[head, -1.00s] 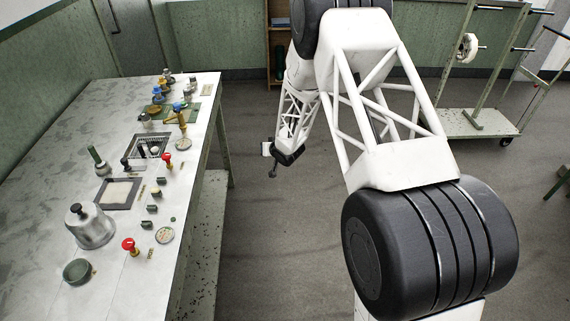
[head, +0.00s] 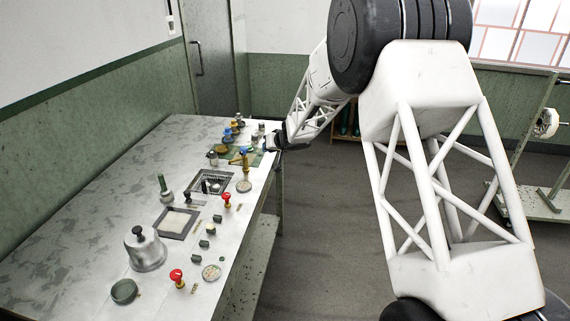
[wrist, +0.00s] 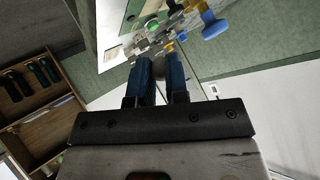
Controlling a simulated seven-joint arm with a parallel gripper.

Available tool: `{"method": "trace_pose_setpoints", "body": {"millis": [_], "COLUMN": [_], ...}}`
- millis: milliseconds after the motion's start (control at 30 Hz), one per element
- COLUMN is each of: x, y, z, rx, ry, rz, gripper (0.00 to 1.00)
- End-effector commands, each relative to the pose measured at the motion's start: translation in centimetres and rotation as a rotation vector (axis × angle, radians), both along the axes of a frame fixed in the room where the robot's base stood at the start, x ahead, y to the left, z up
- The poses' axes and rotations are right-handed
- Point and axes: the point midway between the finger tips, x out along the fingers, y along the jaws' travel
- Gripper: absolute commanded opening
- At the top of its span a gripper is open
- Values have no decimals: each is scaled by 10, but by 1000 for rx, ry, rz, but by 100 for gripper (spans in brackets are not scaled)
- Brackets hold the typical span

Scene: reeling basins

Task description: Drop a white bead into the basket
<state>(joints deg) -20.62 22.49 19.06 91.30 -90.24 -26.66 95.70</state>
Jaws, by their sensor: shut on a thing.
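My gripper (head: 277,141) is at the table's far right edge, beside the far group of small objects. In the wrist view its two blue fingers (wrist: 159,76) are closed on a small greyish thing (wrist: 158,69). That thing is mostly hidden between them, so I cannot tell whether it is a white bead. A dark, slotted square container (head: 230,182), perhaps the basket, is set in the middle of the table. A pale spot and a dark upright piece show inside it. My gripper is apart from it, beyond and to the right.
The table (head: 95,215) is bare on its left. Blue and yellow knobbed pieces (head: 244,153) stand close to my gripper.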

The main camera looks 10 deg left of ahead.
Motion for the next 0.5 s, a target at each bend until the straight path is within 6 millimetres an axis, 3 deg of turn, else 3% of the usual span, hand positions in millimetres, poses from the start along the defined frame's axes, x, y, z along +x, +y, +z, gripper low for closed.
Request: {"method": "trace_pose_setpoints", "body": {"millis": [100, 233, 500], "x": [-6, -16, -43], "y": [29, 61, 122], "z": [23, 32, 15], "rx": [1, 1, 2], "ry": [14, 38, 81], "rz": [19, 34, 51], "gripper": [0, 0, 0]}}
